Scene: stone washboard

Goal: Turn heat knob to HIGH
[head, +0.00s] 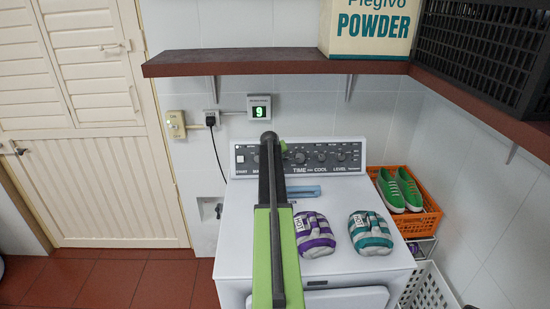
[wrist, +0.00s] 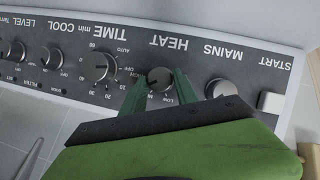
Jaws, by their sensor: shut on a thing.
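The heat knob (wrist: 159,78) is a round grey knob under the HEAT label on the dark control panel (wrist: 120,35), which appears upside down in the wrist view. My gripper (wrist: 161,82) has its two dark green fingers on either side of the knob, shut on it. A LOW mark shows close to the knob's lower right in that view. The other small marks and the knob's exact pointer setting are too small to read surely. In the head view my arm hides the heat knob, and the panel (head: 347,172) sits at the back of the white machine.
The mains knob (wrist: 222,88) and time knob (wrist: 98,66) flank the heat knob closely. On the machine top lie a purple-striped bundle (head: 314,236) and a teal-striped bundle (head: 371,233). An orange crate with green shoes (head: 399,190) stands right. A brown shelf (head: 270,63) overhangs the panel.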

